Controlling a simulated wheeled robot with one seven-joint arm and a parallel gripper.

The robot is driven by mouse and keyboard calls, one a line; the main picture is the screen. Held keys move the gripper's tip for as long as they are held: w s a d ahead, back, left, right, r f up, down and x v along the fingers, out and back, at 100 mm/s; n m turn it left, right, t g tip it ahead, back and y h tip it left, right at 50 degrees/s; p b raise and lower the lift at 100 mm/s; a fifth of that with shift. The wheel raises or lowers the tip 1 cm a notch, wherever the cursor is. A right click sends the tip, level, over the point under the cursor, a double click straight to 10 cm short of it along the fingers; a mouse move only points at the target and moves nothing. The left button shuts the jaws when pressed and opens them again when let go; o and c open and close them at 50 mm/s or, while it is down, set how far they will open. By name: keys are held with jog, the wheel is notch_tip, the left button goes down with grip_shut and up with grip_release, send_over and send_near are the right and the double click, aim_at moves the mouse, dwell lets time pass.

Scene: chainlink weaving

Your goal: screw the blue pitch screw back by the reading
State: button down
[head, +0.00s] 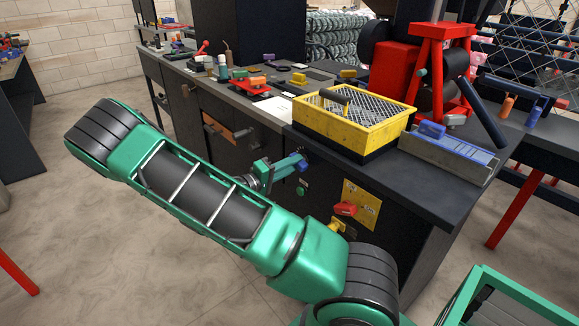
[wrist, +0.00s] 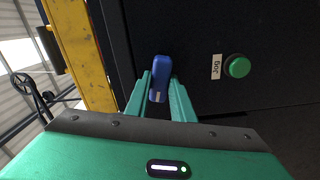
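A blue knob (wrist: 159,68), which looks like the pitch screw, stands out from the dark cabinet front in the wrist view. It is long and narrow and lies upright in that view, with a small pale mark near its lower end. My gripper (wrist: 160,88) has its two green fingers on either side of the knob, very close to it; I cannot tell whether both touch. In the head view my gripper (head: 294,163) reaches the cabinet front, where the blue knob (head: 303,166) shows only in part at the fingertips. I see no legible reading.
A green button (wrist: 237,66) labelled "Jog" sits right of the knob. A yellow panel (head: 368,190) with a red handle (head: 345,208) is on the cabinet front. A yellow mesh-topped box (head: 380,133) and a grey tray (head: 470,172) stand on the bench. Open floor lies left.

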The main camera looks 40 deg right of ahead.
jog(key=n, duration=0.3)
jog(key=shift+f+n, duration=0.15)
jog(key=shift+n, duration=0.25)
jog(key=c, duration=1.5)
grip_release()
jog(key=shift+a, duration=0.1)
jog(key=a, duration=1)
jog(key=shift+w+a, duration=0.35)
jog(key=shift+w, duration=0.05)
